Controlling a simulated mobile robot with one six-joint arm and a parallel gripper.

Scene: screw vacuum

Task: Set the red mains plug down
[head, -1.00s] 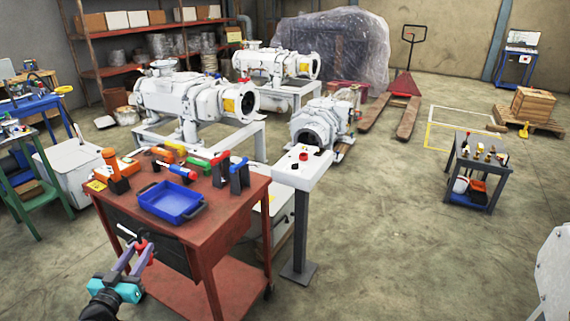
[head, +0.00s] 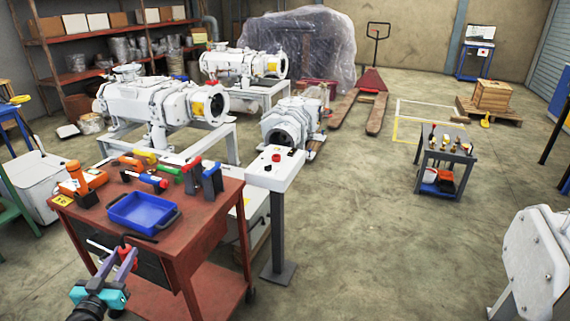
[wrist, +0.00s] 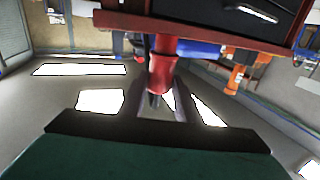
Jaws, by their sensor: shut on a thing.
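The red mains plug (head: 124,253) is held between the fingers of my gripper (head: 120,257), in front of the red tool cart's near left side. In the wrist view the plug (wrist: 162,72) is a red cylinder with a dark end, set between the fingers of my gripper (wrist: 160,100). The fingers hide part of it. The red tool cart (head: 190,225) has its top just beyond the gripper, and the plug is not resting on it. A short dark bent piece shows above the plug; I cannot tell whether it belongs to it.
A blue tray (head: 143,211), an orange tool (head: 76,178) and several coloured-handled tools stand on the cart. A white pedestal with a red button (head: 276,172) stands right of it. A small grey cart (head: 447,160) is at right. Open floor lies between.

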